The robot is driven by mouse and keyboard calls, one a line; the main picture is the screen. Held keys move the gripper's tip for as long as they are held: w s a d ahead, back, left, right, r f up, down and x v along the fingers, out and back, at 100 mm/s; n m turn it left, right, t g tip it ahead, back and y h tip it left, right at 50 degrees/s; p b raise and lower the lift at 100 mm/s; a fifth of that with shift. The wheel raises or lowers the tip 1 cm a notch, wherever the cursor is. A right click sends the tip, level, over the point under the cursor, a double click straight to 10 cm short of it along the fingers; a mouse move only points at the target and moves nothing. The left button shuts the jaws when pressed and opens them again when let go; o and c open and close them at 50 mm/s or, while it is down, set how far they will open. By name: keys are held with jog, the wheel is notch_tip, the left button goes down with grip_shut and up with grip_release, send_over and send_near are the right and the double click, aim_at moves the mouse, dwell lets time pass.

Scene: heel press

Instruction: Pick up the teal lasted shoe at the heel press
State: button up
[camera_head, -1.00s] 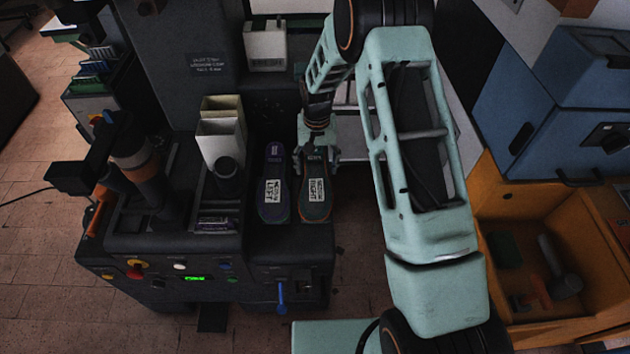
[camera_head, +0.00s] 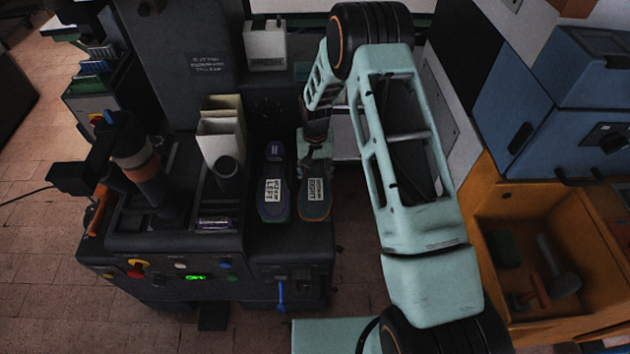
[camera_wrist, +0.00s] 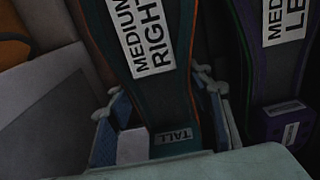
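The teal shoe (camera_head: 314,208) with orange edging lies sole up on the dark press shelf, its label reading MEDIUM RIGHT. It also shows in the wrist view (camera_wrist: 168,95), with a TALL tag at its near end. The purple shoe (camera_head: 273,198), labelled MEDIUM LEFT, lies just left of it; in the wrist view it is at the right (camera_wrist: 262,80). My gripper (camera_head: 318,168) is at the far end of the teal shoe. In the wrist view my gripper (camera_wrist: 160,102) is open, with one finger on each side of the shoe. Finger contact cannot be told.
The heel press (camera_head: 175,250) has a control panel and a blue lever (camera_head: 281,294) in front. White bins (camera_head: 221,138) and a dark cup (camera_head: 227,175) stand left of the shoes. An orange crate (camera_head: 500,200) with tools is at the right.

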jog(key=shift+a, duration=0.1)
jog(key=c, duration=0.7)
jog(key=shift+r, duration=0.15)
